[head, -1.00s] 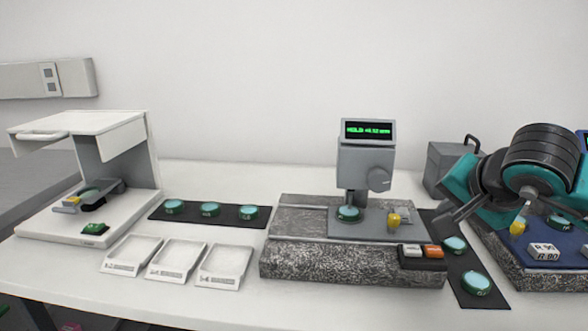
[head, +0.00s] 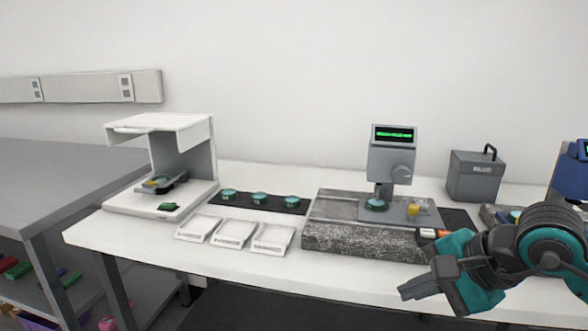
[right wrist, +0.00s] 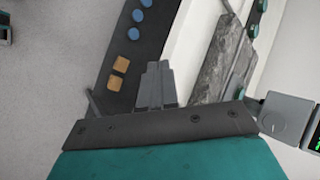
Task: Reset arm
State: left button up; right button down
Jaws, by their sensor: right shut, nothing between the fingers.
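My right gripper (head: 422,288) is shut and empty at the lower right of the head view, in front of the table's front edge. In the right wrist view its closed fingers (right wrist: 157,85) show at the centre, with nothing between them. My left gripper is not in view. The interferometer (head: 392,160) with a green display stands on a speckled granite base (head: 345,238). A teal disc (head: 376,204) sits under its head, and a yellow knob (head: 413,209) is beside it.
A white hooded station (head: 160,195) stands at the table's left. Several teal discs lie on a black mat (head: 243,200). White trays (head: 230,232) lie in front. A grey box with a handle (head: 474,177) stands behind right. A grey bench (head: 50,180) is at far left.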

jog(key=s+a+r+m+t+y+p, duration=0.1)
jog(key=s+a+r+m+y, duration=0.1)
jog(key=a+m+y, duration=0.55)
jog(key=s+a+r+m+t+y+p, duration=0.1)
jog(key=s+a+r+m+y, duration=0.25)
jog(key=m, duration=0.75)
jog(key=w+d+f+m+t+h+p, duration=0.1)
jog(key=d+f+m+t+h, duration=0.25)
jog(key=f+m, duration=0.45)
jog(key=d+f+m+t+h+p, duration=0.1)
jog(key=d+f+m+t+h, duration=0.2)
jog(key=m, duration=0.8)
jog(key=w+d+f+m+t+h, duration=0.1)
jog(key=d+f+m+t+h, duration=0.1)
jog(key=f+m+h, duration=0.6)
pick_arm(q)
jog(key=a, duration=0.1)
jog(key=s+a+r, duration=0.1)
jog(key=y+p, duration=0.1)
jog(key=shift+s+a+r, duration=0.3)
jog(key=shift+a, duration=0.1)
pick_arm(e)
jog(key=s+d+f+m+g, duration=0.2)
jog(key=s+f+m+g, duration=0.3)
jog(key=s+f+m, duration=0.5)
jog(key=shift+s+f+m, duration=0.3)
jog(key=shift+f+m, duration=0.25)
jog(key=shift+m, duration=0.4)
